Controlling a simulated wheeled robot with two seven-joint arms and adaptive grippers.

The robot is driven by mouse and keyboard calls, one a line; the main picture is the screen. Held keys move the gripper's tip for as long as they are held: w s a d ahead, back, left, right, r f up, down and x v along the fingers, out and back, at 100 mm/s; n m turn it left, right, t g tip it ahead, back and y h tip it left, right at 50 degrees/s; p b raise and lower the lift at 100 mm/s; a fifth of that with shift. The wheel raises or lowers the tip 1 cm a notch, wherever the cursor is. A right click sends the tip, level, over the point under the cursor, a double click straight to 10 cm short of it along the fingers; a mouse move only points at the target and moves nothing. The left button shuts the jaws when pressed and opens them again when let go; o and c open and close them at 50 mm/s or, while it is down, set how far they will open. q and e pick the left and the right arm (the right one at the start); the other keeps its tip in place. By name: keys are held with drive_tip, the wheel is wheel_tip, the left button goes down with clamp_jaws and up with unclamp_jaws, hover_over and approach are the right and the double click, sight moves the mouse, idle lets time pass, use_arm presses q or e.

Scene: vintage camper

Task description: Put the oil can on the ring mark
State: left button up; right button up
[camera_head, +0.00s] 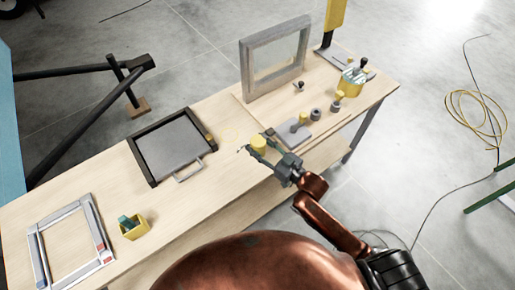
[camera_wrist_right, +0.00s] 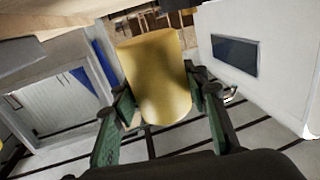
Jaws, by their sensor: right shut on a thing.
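The yellow oil can (camera_head: 258,144) is between the fingers of my right gripper (camera_head: 256,149), near the front edge of the workbench. In the right wrist view the can (camera_wrist_right: 158,78) shows as a smooth, slightly tilted yellow body with the green fingers of the gripper (camera_wrist_right: 158,100) on both sides. The gripper is shut on it. A faint yellow ring mark (camera_head: 231,133) shows on the wood just left of the can, partly hard to make out. The can's height over the bench is hard to tell. My left gripper is in neither view.
A dark-framed tray with a grey plate (camera_head: 172,150) lies left of the ring mark. A grey upright frame (camera_head: 246,77) stands behind. Small knobs and a grey block (camera_head: 291,134) lie to the right. A yellow box (camera_head: 135,231) and a flat frame (camera_head: 38,253) are at the left.

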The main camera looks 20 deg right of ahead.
drive_tip(key=shift+w+d+f, duration=0.25)
drive_tip(key=shift+w+f, duration=0.65)
drive_tip(key=shift+f, duration=0.2)
drive_tip(key=f, duration=0.3)
drive_tip(key=shift+w+d, duration=0.1)
drive_tip(key=shift+w, duration=0.2)
drive_tip(key=shift+f, duration=0.1)
drive_tip(key=shift+f, duration=0.15)
drive_tip(key=o, duration=1.3)
drive_tip(key=shift+f, duration=0.1)
